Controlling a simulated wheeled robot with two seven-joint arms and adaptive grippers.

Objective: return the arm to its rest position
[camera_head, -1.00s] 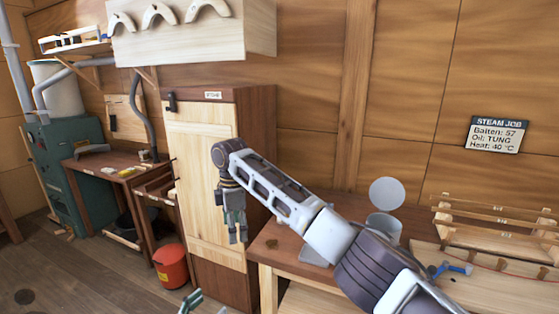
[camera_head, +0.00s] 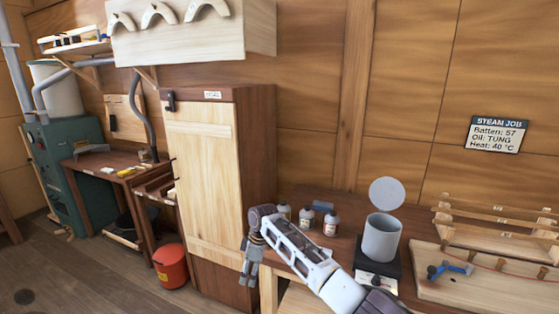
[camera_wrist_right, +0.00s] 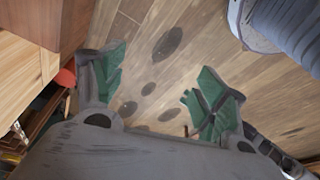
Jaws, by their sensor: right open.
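My right arm comes in from the lower right in the head view. Its gripper (camera_head: 248,272) hangs down in front of the wooden cabinet, beside the left end of the workbench. In the right wrist view the green fingers of this gripper (camera_wrist_right: 155,95) stand well apart with only the plank floor between them. It is open and empty. My left gripper does not show in the head view.
The workbench (camera_head: 345,212) carries several small bottles (camera_head: 307,217), a grey pot (camera_head: 381,238) and a blue tool (camera_head: 450,269). A tall cabinet (camera_head: 200,180) stands behind the gripper. A red bucket (camera_head: 171,266) is on the floor. Open floor (camera_head: 90,280) lies at lower left.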

